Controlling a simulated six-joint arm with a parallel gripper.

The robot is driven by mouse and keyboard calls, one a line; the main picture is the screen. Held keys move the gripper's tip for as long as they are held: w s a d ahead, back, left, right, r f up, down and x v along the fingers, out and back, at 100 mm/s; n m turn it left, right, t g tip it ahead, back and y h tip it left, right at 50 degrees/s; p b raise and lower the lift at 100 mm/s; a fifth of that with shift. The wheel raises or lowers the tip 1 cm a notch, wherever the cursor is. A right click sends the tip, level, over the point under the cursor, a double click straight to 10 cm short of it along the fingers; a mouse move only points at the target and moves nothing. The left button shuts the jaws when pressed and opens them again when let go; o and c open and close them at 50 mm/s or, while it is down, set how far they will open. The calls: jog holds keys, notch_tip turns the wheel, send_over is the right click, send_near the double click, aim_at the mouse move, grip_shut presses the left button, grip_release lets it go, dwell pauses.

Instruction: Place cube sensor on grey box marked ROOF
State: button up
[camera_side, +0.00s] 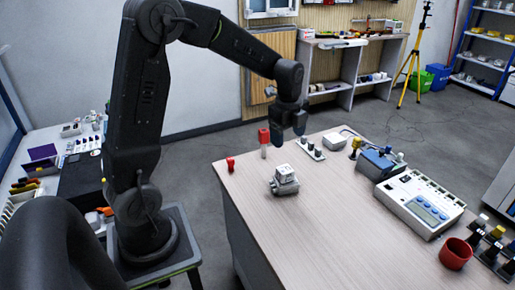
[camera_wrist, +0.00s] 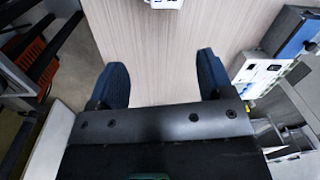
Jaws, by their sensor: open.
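A small whitish, cube-like piece (camera_side: 285,172) sits on a wider grey-white base (camera_side: 284,187) on the wooden table, in the middle of the side view. I cannot tell from its size here whether these are the cube sensor and the grey box, and no ROOF marking can be read. My gripper (camera_side: 288,130) is open above the table's far part, behind and above this piece, with nothing seen between its fingers. In the wrist view the two dark blue fingers (camera_wrist: 161,76) stand wide apart over bare table. A white thing (camera_wrist: 165,4) is cut off at the top edge there.
A blue box (camera_side: 375,163), a white instrument (camera_side: 420,203) and a red cup (camera_side: 455,253) are to the right. The table's front middle is clear.

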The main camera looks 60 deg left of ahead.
jog(key=s+d+r+n+t, duration=0.2)
jog(key=s+d+r+n, duration=0.2)
jog(key=s, duration=0.6)
jog(key=s+d+r+n+t, duration=0.2)
jog(key=s+d+r+n, duration=0.3)
jog(key=s+d+n, duration=0.4)
jog(key=s+n, duration=0.1)
jog(key=n, duration=0.1)
jog(key=shift+d+n+t, duration=0.25)
jog(key=shift+n+t, duration=0.05)
jog(key=shift+t, duration=0.1)
